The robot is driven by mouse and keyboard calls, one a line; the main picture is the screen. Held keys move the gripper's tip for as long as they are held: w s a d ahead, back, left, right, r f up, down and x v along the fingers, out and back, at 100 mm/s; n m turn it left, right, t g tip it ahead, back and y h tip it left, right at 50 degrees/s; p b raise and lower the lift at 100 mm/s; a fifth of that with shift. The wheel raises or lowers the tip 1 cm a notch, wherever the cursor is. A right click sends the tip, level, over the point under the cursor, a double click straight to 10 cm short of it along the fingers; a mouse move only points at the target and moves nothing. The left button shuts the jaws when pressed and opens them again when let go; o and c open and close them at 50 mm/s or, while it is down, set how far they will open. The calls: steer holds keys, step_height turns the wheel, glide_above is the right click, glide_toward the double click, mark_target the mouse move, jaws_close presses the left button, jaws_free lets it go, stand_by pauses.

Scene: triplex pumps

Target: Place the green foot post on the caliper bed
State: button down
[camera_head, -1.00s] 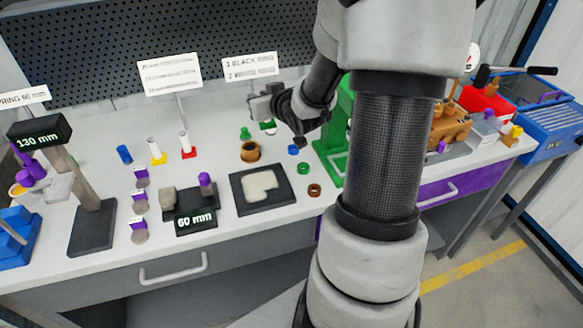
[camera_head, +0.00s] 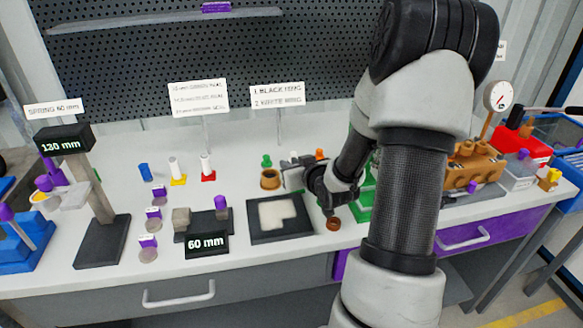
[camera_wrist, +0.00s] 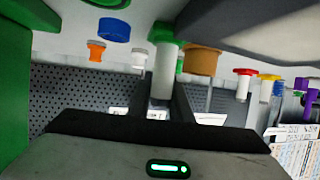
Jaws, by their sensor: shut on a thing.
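The green foot post (camera_wrist: 163,70), a white cylinder with a green foot, is between my gripper's (camera_wrist: 165,98) fingers in the wrist view, which is upside down. My gripper is shut on its white shaft, with the green foot pointing down to the bench. In the head view my gripper (camera_head: 290,178) is beside the brown cup; the post cannot be made out clearly there. The caliper bed (camera_head: 190,238) appears to be the dark base at centre left, with a grey block, a purple-topped slider and a 60 mm display. It stands left of my gripper, apart from it.
A black tray (camera_head: 258,234) with a pale plate lies between the caliper and my gripper. The brown cup (camera_head: 270,180) stands close by. White posts with a red foot (camera_head: 208,169) and a yellow foot (camera_head: 177,171) stand behind. A 130 mm stand (camera_head: 98,190) rises at left.

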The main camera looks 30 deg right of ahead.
steer(key=shift+f, duration=0.15)
steer(key=c, duration=1.6)
jaws_free()
steer(key=shift+r, duration=0.25)
steer(key=p+v, duration=0.1)
steer(key=v, duration=0.2)
steer(key=p+v, duration=0.2)
steer(key=v, duration=0.1)
steer(key=p+v, duration=0.2)
steer(key=v, duration=0.1)
steer(key=shift+s+r, duration=0.25)
steer(key=shift+r, duration=0.15)
